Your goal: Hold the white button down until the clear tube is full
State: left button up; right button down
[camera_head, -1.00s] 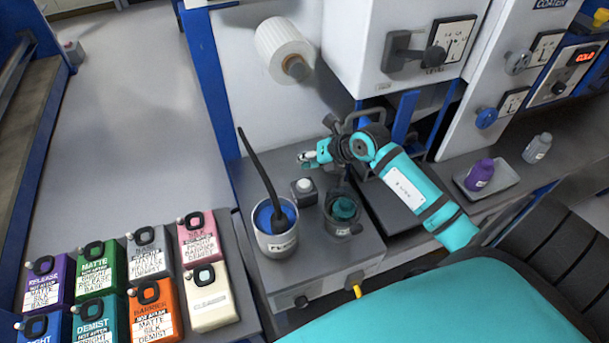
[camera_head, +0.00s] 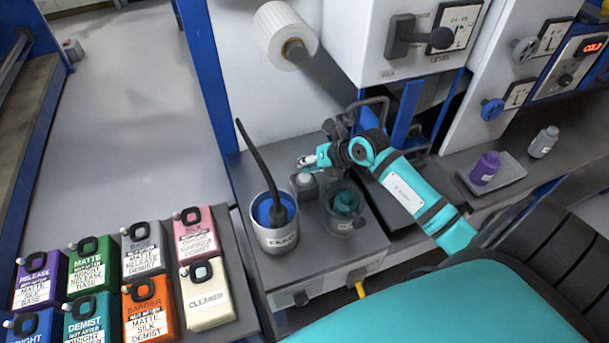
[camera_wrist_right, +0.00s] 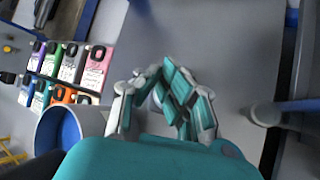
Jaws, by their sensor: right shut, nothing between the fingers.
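The white button (camera_head: 304,180) sits on a small dark box on the grey bench top, between a white pot and a clear vessel. My right gripper (camera_head: 306,161) is shut and empty. In the head view its fingertips appear just above and behind the button; I cannot tell whether they touch it. In the right wrist view the closed fingers (camera_wrist_right: 165,100) cover most of what lies under them. No clear tube can be picked out for certain; a clear vessel (camera_head: 345,222) with something teal inside stands right of the button. My left gripper is not in view.
The white pot (camera_head: 278,238) holds blue liquid and a tall black-handled tool. Several labelled bottles, including the cream cleaner (camera_head: 207,305), stand at lower left. A white roller (camera_head: 285,35) is on the wall behind. A tray (camera_head: 507,175) with a purple bottle lies at right.

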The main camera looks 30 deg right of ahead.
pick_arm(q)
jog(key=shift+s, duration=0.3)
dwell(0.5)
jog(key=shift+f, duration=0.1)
pick_arm(e)
jog(key=shift+f, duration=0.1)
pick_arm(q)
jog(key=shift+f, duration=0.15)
pick_arm(e)
jog(key=shift+f, duration=0.35)
